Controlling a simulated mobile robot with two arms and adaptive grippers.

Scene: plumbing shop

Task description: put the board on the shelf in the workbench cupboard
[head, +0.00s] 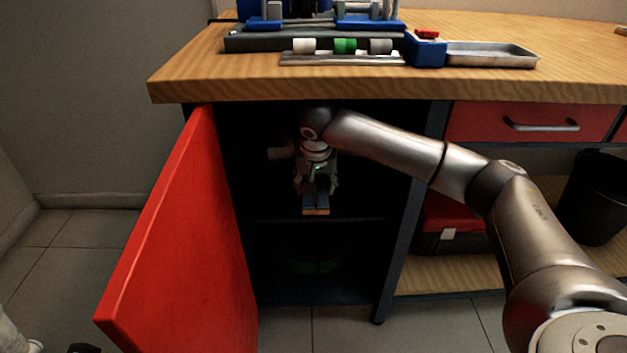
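The workbench cupboard stands open, its red door (180,235) swung out to the left. A dark shelf (360,228) crosses its shadowed inside. My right arm reaches in from the right, and my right gripper (316,188) points down inside, above the shelf's front part. A small board (316,211), with a blue top and a wood-coloured front edge, is between or just below the fingers. It looks level and at about shelf height; I cannot tell whether it rests there, or whether the fingers press on it. My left gripper is not clearly seen; only pale and dark fragments show at the bottom left.
The wooden worktop (190,75) overhangs the cupboard opening. On it are blue vices, a rack of small rollers and a metal tray (490,55). Right of the cupboard are a red drawer (530,122), a red-lidded toolbox (450,225) and a black bin (595,195). A green coil lies below the shelf.

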